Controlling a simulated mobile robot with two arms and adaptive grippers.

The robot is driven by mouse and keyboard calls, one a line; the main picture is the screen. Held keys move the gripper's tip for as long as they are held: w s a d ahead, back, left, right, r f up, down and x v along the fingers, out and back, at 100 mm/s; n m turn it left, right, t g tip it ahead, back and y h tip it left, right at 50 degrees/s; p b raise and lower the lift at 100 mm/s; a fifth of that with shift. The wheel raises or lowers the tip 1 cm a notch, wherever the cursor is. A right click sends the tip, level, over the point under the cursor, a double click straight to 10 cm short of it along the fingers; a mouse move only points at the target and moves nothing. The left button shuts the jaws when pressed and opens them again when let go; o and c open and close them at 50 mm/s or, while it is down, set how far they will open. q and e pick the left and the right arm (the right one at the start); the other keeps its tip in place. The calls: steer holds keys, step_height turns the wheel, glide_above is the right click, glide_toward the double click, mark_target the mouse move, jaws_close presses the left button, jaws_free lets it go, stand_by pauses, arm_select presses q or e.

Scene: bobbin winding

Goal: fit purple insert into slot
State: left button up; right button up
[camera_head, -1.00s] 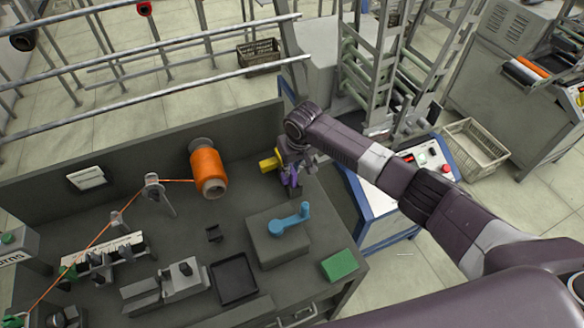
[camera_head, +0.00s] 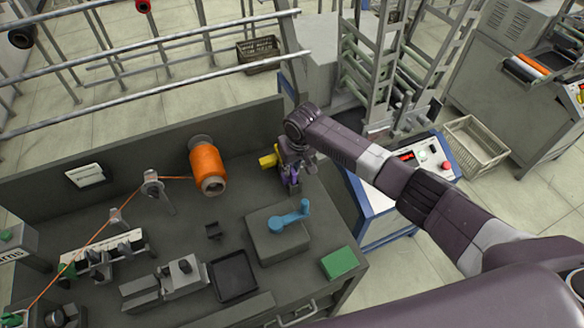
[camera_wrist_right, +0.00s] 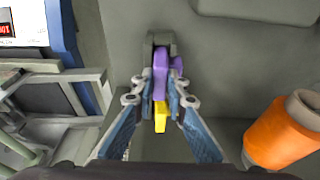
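The purple insert (camera_wrist_right: 160,72) is between the fingertips of my right gripper (camera_wrist_right: 160,90) in the right wrist view. The fingers press in from both sides and look shut on it. A yellow piece (camera_wrist_right: 161,117) shows just below the insert. The insert's far end lies at a grey bracket (camera_wrist_right: 160,42) that looks like the slot; how deep it sits in it I cannot tell. In the head view my right gripper (camera_head: 292,170) points down at the back right of the bench, with a yellow part (camera_head: 268,160) beside it. My left gripper is not in view.
An orange thread spool (camera_head: 207,168) stands left of the gripper; it also shows in the right wrist view (camera_wrist_right: 285,132). A grey block with a blue crank (camera_head: 289,220), a green block (camera_head: 339,262) and a black tray (camera_head: 233,276) are nearer the front. A control panel (camera_head: 425,158) is at the right.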

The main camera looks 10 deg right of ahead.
steer(key=o, duration=0.5)
steer(key=shift+r, duration=0.15)
steer(key=v, duration=1.1)
steer(key=shift+s+r, duration=0.15)
steer(key=shift+r, duration=0.2)
